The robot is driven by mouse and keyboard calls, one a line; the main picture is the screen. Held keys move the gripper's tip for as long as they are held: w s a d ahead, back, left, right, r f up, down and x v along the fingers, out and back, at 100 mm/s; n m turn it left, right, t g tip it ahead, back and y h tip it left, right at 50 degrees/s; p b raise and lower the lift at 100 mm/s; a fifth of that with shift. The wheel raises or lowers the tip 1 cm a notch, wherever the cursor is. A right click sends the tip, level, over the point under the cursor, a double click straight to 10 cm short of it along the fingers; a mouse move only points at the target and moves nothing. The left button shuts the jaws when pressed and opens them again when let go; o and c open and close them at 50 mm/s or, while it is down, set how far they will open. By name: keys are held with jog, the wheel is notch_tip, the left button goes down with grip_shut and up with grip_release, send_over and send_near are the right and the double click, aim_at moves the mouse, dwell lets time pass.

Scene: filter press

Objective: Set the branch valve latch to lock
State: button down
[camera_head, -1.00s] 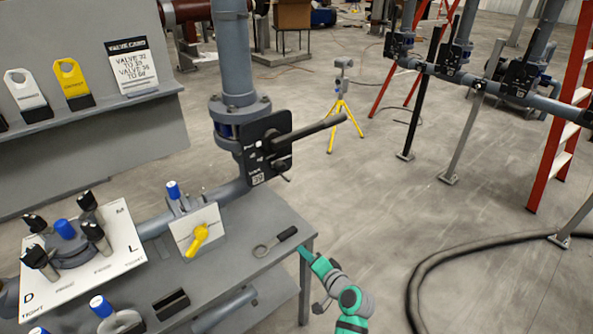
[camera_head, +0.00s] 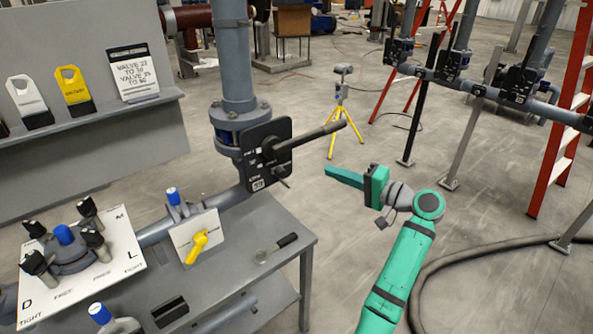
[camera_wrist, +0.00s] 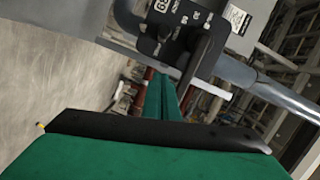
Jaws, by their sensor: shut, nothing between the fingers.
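A valve with a black plate (camera_head: 262,150) sits on the vertical grey pipe, left of centre in the head view. Its long dark lever (camera_head: 308,136) points right and slightly up. A small dark latch (camera_head: 281,173) shows low on the plate; its set position is too small to read. My green gripper (camera_head: 328,170) is shut and empty, to the right of the plate and apart from it, tips pointing left. In the wrist view the fingers (camera_wrist: 161,97) lie together, and the black plate (camera_wrist: 188,22) shows beyond them at the top.
A valve card (camera_head: 134,75) stands on the back shelf.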

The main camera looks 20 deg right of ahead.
aim_at(282, 164)
jog(key=x, duration=0.3)
jog(key=a+x, duration=0.1)
jog(key=x, duration=0.3)
jog(key=s+x, duration=0.1)
jog(key=x, duration=0.2)
jog(key=shift+w+a+f, duration=0.3)
jog(key=shift+a, duration=0.05)
jog(key=shift+s+a+f, duration=0.15)
jog(key=shift+s+a, duration=0.2)
jog(key=shift+a, duration=0.15)
jog(key=shift+a+f, duration=0.1)
jog(key=shift+a, duration=0.35)
jog(key=shift+a, duration=0.1)
